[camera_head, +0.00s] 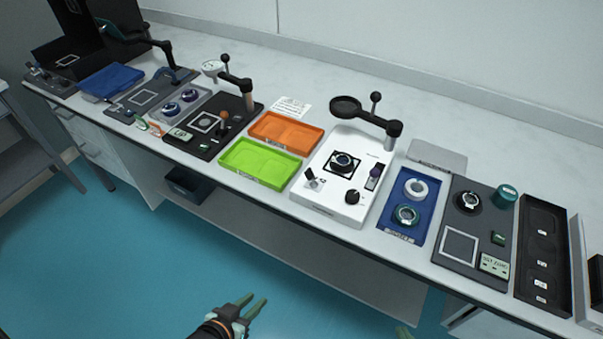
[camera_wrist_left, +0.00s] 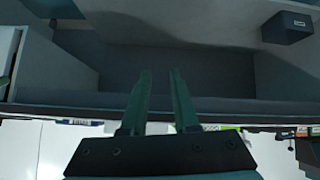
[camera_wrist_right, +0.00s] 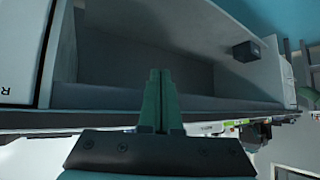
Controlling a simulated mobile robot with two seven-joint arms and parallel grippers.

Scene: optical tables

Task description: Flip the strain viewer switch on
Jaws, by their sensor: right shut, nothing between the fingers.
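A white instrument (camera_head: 322,205), which looks like the strain viewer, stands on the bench right of the green tray. It has a round lens on a black arm (camera_head: 372,116), a dark round stage (camera_head: 342,163), a small lever-like part (camera_head: 313,180) at its left front, a black knob (camera_head: 352,197) and a dark slotted part (camera_head: 375,174) at its right. Which way any switch points is too small to tell. My left gripper (camera_head: 252,302) is open and empty, in front of the bench; its fingers are apart in the left wrist view (camera_wrist_left: 160,76). My right gripper (camera_wrist_right: 160,72) is shut and empty; only its tip shows at the head view's bottom edge.
Green (camera_head: 260,164) and orange (camera_head: 287,133) trays lie left of the instrument. A blue tray (camera_head: 390,222) with rings and a dark mat (camera_head: 463,275) lie right. The raised lens arm overhangs the instrument's back. Floor in front of the bench is clear.

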